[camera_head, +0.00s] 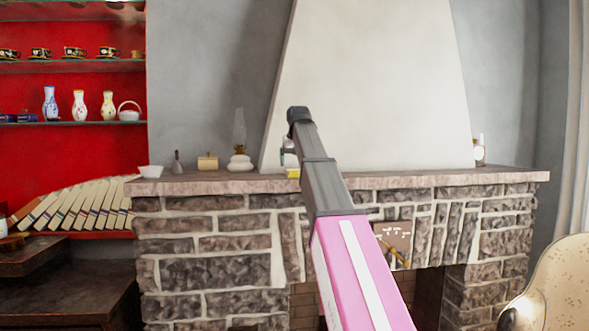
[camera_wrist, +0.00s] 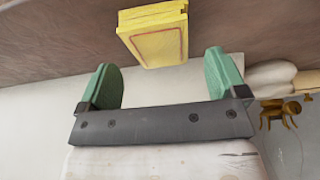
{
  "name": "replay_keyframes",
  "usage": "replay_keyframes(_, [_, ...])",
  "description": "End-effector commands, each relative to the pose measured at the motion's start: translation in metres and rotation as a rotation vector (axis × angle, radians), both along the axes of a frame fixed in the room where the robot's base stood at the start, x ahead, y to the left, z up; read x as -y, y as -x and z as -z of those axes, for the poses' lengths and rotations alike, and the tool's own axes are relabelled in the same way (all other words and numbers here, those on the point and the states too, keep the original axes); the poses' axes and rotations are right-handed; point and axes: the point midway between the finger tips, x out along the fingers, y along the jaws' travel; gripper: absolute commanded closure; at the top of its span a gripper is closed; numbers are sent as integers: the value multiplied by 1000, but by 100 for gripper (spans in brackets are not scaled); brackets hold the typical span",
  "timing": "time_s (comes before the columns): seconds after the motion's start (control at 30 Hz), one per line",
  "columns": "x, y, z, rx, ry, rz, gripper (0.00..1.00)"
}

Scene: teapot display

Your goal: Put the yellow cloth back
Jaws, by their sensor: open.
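The yellow cloth (camera_wrist: 153,35) looks like a folded yellow block with a thin reddish outline on its face. It rests on the stone mantel in the wrist view, and a small part of it (camera_head: 293,173) shows in the head view beside my arm. My gripper (camera_wrist: 163,78) is open, with its two green fingertips apart and nothing between them. The cloth lies just beyond the fingertips, roughly centred between them and apart from them. In the head view my gripper (camera_head: 288,150) is mostly hidden behind my own wrist.
The mantel (camera_head: 400,180) tops a stone fireplace. An oil lamp (camera_head: 240,160), a small yellowish box (camera_head: 207,162), a bell (camera_head: 177,163) and a white bowl (camera_head: 151,171) stand left of the cloth. Red shelves (camera_head: 100,66) with cups and vases are at left; an armchair (camera_head: 560,285) is at right.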

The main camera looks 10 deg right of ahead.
Motion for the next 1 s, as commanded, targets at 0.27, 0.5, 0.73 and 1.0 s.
replay_keyframes(0.27, [0, 20, -53, 2, 0, 0, 9])
replay_keyframes(0.5, [0, 31, -76, 0, 0, 0, 9])
replay_keyframes(0.73, [0, 33, -80, -1, 0, 0, 9])
replay_keyframes(1.0, [0, 33, -80, 0, 0, 0, 9])
